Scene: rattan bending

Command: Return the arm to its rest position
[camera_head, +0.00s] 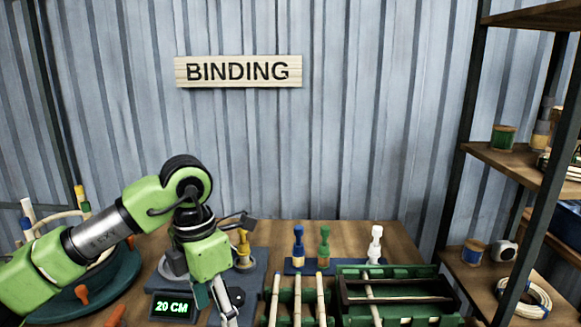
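My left arm, green and silver, reaches in from the left and bends down over the wooden table (345,233). Its gripper (223,305) points down near the front of the table, just right of the black "20 CM" display (172,307). The fingertips run to the bottom edge of the picture, so I cannot tell whether they are open or hold anything. My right arm and gripper are not in view.
A round green fixture (120,283) stands left, partly behind my arm. Blue (298,245), green (324,248) and white (375,245) pegs stand at the back. Light rods (297,300) and a green tray (395,272) lie right of the gripper. A shelf (512,160) stands right.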

